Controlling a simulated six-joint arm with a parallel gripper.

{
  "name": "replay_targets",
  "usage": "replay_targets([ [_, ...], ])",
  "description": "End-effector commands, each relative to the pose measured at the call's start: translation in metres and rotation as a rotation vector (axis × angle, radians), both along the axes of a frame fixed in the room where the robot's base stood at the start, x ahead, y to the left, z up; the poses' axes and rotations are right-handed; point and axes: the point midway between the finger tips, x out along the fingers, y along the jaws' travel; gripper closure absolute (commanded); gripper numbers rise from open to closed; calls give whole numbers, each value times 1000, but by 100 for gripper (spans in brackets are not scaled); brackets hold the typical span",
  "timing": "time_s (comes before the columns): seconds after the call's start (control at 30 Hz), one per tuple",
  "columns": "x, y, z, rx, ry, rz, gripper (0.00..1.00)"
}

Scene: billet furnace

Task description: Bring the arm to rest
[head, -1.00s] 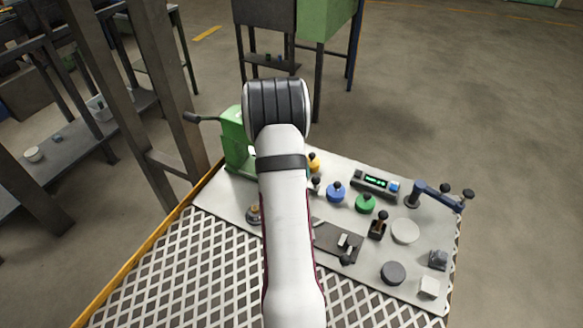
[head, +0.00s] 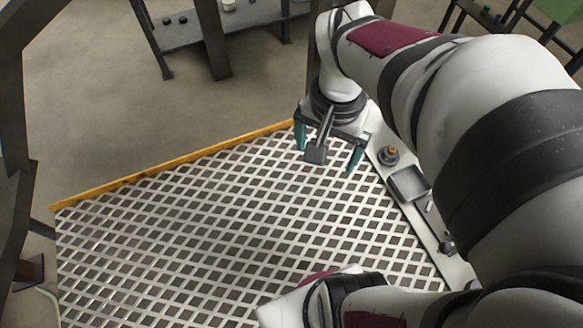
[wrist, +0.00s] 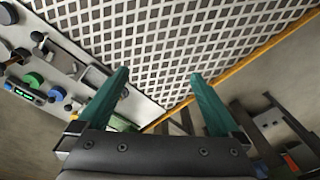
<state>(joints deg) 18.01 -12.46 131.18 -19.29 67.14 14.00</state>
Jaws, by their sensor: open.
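My gripper (head: 328,158) hangs from the wrist at the upper middle of the head view, above the far right edge of the grated platform (head: 200,220). Its two teal fingers are spread apart with nothing between them. In the wrist view my gripper (wrist: 160,85) also shows open and empty, with the grating (wrist: 200,40) beyond the fingertips. The fingers look clear of the panel and the grating. My arm covers much of the right side of the head view and hides most of the control panel (head: 425,225).
The panel (wrist: 75,55) with several knobs lies at the left of the wrist view. A green knob (wrist: 34,80) and a blue knob (wrist: 56,94) stand up from it. A yellow edge (head: 170,165) borders the grating. A grey bench (head: 180,35) stands beyond open floor.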

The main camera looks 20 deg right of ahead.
Motion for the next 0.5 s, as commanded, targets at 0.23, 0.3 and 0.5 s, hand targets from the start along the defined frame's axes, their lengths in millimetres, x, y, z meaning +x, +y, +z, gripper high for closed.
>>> replay_targets([
  [0.23, -97, 110, -8, 178, 57, 386, 0],
  [0.3, -101, 113, -9, 187, 62, 399, 0],
  [0.5, -100, 112, -8, 185, 61, 395, 0],
])
